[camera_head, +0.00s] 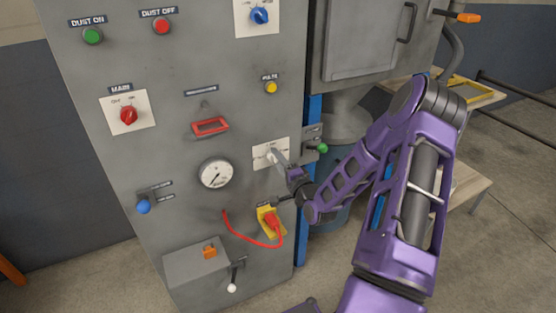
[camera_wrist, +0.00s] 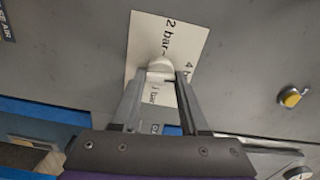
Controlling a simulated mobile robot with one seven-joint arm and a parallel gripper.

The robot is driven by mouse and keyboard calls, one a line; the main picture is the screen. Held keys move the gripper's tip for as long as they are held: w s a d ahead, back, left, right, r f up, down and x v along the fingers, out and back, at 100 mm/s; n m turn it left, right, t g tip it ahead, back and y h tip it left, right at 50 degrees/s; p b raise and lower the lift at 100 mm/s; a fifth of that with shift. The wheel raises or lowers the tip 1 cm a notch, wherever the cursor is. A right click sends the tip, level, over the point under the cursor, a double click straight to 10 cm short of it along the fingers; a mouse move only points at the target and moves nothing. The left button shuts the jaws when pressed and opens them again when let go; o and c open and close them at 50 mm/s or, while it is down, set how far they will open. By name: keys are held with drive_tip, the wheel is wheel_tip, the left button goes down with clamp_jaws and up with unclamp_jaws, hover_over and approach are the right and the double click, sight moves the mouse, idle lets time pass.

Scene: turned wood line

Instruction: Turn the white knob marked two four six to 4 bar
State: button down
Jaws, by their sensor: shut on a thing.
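The white knob (camera_wrist: 160,66) sits on a white plate (camera_wrist: 142,40) on the grey panel. In the wrist view the plate shows "2 bar" above the knob and part of "4 bar" to its right; another label below is mostly hidden. My gripper (camera_wrist: 163,80) is shut on the knob, one finger on each side. The knob's upper end lies near the mark by "2 bar"; its exact pointing is hard to tell. In the head view my gripper (camera_head: 277,157) reaches the same plate (camera_head: 259,163) from the right, and the fingers largely hide the knob.
A round gauge (camera_head: 215,174) is left of the plate. Below are a yellow and red switch (camera_head: 270,221) and a red cable (camera_head: 244,237). A green-ended lever (camera_head: 321,149) stands close to the right. A yellow button (camera_head: 271,87) is above.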

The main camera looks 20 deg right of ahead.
drive_tip(key=shift+m, duration=0.5)
drive_tip(key=shift+a+f, duration=0.1)
drive_tip(key=shift+c, duration=2.1)
unclamp_jaws()
drive_tip(key=shift+s, duration=0.15)
drive_tip(key=s, duration=1.7)
drive_tip(key=shift+d+p, duration=0.35)
drive_tip(key=shift+p, duration=0.1)
